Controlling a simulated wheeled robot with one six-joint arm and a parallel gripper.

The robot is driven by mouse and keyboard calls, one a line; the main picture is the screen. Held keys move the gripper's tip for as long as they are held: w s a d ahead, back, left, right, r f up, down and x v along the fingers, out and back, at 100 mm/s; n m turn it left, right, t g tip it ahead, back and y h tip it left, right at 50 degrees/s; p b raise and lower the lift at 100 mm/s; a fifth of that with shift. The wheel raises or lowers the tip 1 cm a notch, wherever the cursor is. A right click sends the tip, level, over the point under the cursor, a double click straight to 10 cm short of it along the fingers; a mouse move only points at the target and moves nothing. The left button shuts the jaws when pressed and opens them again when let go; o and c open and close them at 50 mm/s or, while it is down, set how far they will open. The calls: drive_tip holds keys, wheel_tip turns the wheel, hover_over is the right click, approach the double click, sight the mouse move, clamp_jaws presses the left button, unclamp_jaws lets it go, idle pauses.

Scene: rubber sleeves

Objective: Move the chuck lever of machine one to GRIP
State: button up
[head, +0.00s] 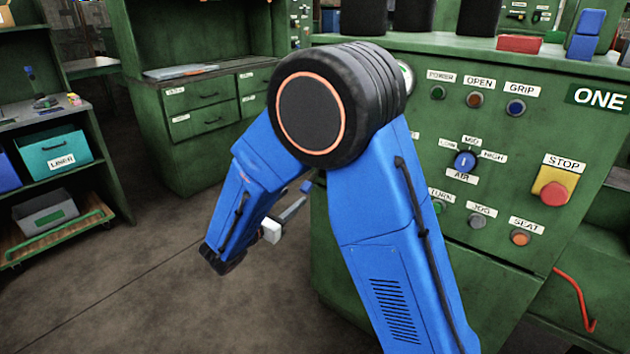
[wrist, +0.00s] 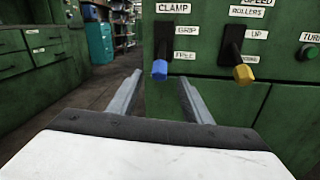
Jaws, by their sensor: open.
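The lever under the CLAMP plate (wrist: 177,8), with GRIP and FREE labels beside it, is black with a blue tip (wrist: 159,70) in the wrist view. It points down, with its tip near the FREE label (wrist: 187,56). My gripper (wrist: 160,80) is open and empty. Its two grey fingers point toward the panel, and the blue tip appears between the fingertips; I cannot tell how far beyond them it is. In the head view my gripper (head: 286,216) is partly hidden behind my blue arm. Machine ONE (head: 525,190) is the green panel at the right.
A second lever with a yellow tip (wrist: 243,74), labelled ROLLERS, hangs to the right of the blue one. A red STOP button (head: 554,193) and a red hooked bar (head: 573,300) are on the right. Shelves with bins (head: 53,151) stand at the left. Floor between is clear.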

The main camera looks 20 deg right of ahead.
sight(314, 178)
drive_tip(key=x, duration=1.3)
drive_tip(key=shift+w+d, duration=0.2)
clamp_jaws()
